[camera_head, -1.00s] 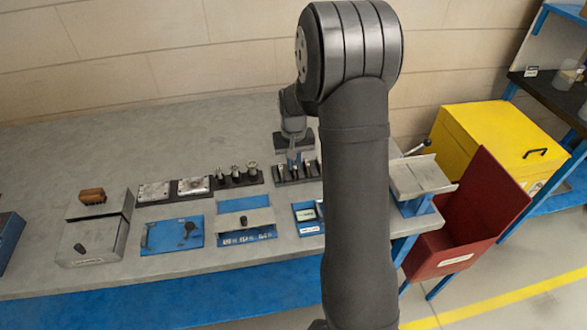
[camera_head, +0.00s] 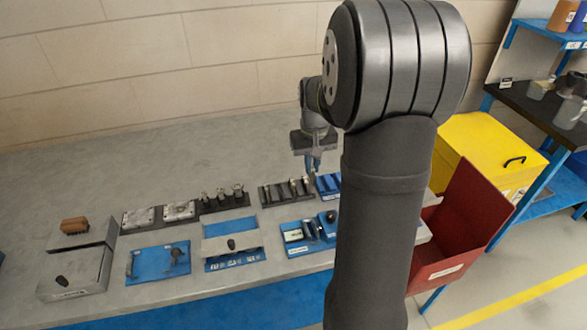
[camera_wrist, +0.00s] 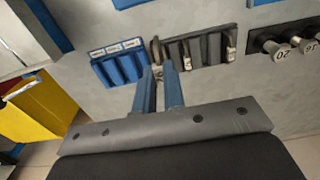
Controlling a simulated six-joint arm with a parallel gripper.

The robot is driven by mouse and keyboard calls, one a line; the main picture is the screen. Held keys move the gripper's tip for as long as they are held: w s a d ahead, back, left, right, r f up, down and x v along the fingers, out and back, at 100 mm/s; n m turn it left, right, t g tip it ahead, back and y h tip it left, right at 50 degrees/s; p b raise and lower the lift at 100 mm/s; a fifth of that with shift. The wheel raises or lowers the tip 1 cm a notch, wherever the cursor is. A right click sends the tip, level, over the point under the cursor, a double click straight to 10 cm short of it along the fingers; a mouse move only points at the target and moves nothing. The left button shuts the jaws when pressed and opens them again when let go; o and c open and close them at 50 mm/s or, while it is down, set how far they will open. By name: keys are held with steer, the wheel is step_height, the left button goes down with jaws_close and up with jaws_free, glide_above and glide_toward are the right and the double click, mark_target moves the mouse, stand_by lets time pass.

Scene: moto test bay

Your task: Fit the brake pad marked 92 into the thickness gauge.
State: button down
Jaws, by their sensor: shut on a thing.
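My gripper (camera_head: 312,168) is over the bench, near the right end of a dark rack (camera_head: 270,197). In the wrist view its two blue fingers (camera_wrist: 159,78) are shut on a small grey-brown brake pad (camera_wrist: 156,50), seen nearly edge-on. The pad shows beside the end of the dark rack (camera_wrist: 208,37); whether it is clear of the rack I cannot tell. Its mark is not readable. Other pads stand in the rack's slots. A blue fixture with a pale plate (camera_head: 294,236), possibly the thickness gauge, is nearer the bench's front edge; my arm is close to its right side.
A blue slotted rack with white labels (camera_wrist: 118,48) adjoins the dark rack; it also shows in the head view (camera_head: 327,184). Cylindrical plugs (camera_wrist: 283,50) stand beyond the rack's other end. A red bin (camera_head: 447,262) and yellow box (camera_head: 478,150) are to the right. The back of the bench is clear.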

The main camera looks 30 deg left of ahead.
steer(key=s+d+f+m, duration=0.1)
steer(key=s+d+m, duration=0.15)
steer(key=m, duration=0.95)
steer(key=s+d+m, duration=0.1)
steer(key=s+m, duration=0.3)
steer(key=m, duration=0.8)
steer(key=s+d+f+m, duration=0.1)
steer(key=s+d+m, duration=0.15)
steer(key=m, duration=0.95)
steer(key=shift+s+a+f, duration=0.15)
steer(key=shift+s+f, duration=0.05)
steer(key=shift+f, duration=1.15)
steer(key=shift+s+a+f, duration=0.1)
steer(key=shift+s+f, duration=0.05)
steer(key=shift+f, duration=1.2)
steer(key=shift+f, duration=0.6)
